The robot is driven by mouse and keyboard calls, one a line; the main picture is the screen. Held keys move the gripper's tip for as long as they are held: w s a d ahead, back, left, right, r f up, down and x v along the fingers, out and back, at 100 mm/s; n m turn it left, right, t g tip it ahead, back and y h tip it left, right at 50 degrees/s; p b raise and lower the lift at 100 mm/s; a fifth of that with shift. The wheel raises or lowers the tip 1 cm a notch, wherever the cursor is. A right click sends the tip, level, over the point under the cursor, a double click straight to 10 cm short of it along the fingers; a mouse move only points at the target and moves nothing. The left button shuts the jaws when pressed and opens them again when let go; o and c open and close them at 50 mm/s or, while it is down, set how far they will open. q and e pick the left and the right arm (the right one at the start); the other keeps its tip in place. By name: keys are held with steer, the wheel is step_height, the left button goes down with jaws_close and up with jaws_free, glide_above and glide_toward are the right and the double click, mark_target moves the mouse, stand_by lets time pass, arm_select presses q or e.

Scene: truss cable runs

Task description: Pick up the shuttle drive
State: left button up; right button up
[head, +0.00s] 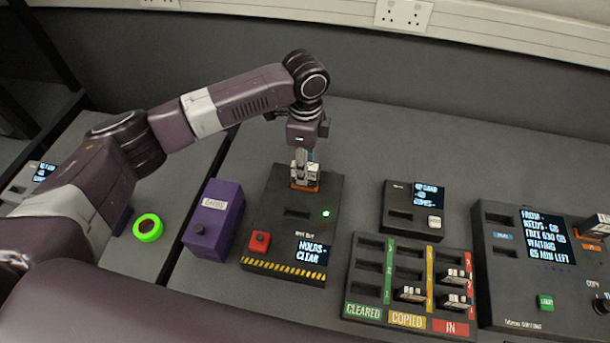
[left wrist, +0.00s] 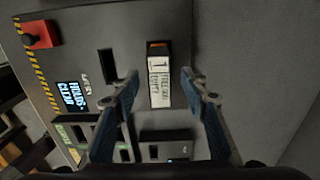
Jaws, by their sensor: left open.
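A small drive with a pale label and an orange end (left wrist: 160,75) stands in the upper slot of the black unit with a hazard stripe (head: 265,215). Its label is too small to read surely, so I cannot tell if it is the shuttle drive. My left gripper (head: 305,165) is right above this drive and points down. In the left wrist view its two blue fingers (left wrist: 160,80) are open, one on each side of the drive with gaps between. The unit's lower slot (head: 297,214) is empty. My right gripper is in neither view.
A purple box (head: 213,222) and a green tape ring (head: 148,228) lie left. Right are a small black unit (head: 400,225), a sorting tray (head: 357,285) with several drives in its columns, and a larger console (head: 500,300) with a drive (head: 595,226). A wall runs behind.

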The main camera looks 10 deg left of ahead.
arm_select(q)
steer(key=shift+f, duration=0.85)
steer(key=shift+c, duration=0.5)
jaws_close()
steer(key=shift+r, duration=0.1)
